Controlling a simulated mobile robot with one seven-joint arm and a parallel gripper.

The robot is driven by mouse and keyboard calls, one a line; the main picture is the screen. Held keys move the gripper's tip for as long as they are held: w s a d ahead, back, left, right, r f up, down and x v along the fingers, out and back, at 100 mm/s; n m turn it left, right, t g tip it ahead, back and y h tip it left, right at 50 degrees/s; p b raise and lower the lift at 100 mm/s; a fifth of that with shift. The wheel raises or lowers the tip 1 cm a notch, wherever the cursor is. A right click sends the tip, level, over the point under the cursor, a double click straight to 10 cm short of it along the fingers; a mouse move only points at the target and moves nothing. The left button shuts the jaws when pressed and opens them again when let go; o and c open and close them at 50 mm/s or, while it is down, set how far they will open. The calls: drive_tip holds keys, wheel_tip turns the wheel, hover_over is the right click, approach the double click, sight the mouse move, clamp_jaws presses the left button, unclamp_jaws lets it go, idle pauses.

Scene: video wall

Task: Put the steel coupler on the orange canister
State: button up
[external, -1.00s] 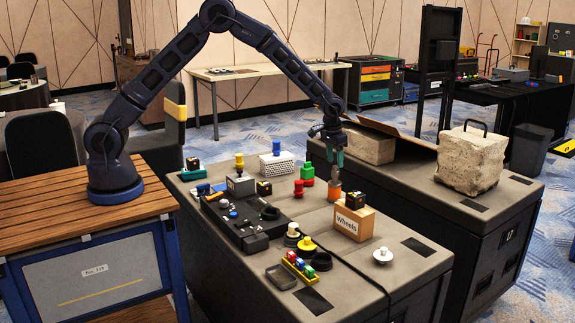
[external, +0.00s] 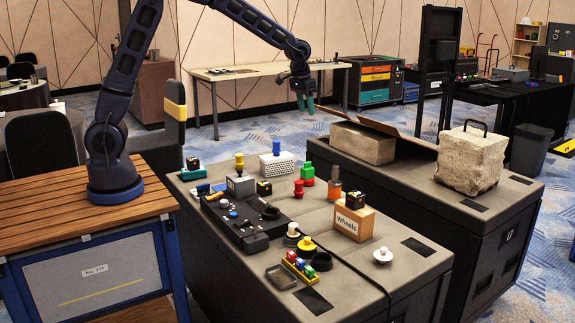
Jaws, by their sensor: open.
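The orange canister (external: 334,190) stands upright on the grey case top, just behind the wooden "Wheels" box. A small grey piece, which looks like the steel coupler (external: 335,173), sits upright on top of it. The two appear to touch, but how well they are seated is too small to tell.
The wooden "Wheels" box (external: 354,222) carries a dark cube (external: 355,200). Red (external: 299,188) and green (external: 307,175) pieces stand left of the canister. A black tray (external: 240,222) with small parts lies further left. A stone block (external: 471,160) sits on the right-hand case.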

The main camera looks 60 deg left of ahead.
drive_tip(key=s+a+r+t, duration=0.1)
drive_tip(key=s+a+r, duration=0.55)
drive_tip(key=s, duration=0.35)
drive_tip(key=s+a+r, duration=0.6)
drive_tip(key=s+r, duration=0.2)
drive_tip(key=s, duration=0.3)
drive_tip(key=s+a, duration=0.3)
drive_tip(key=s, duration=0.8)
drive_tip(key=s+a+f+t, duration=0.1)
drive_tip(key=s+a, duration=0.3)
drive_tip(key=s, duration=0.7)
drive_tip(key=shift+s+f+n+t, duration=0.3)
drive_tip(key=shift+s+n, duration=0.1)
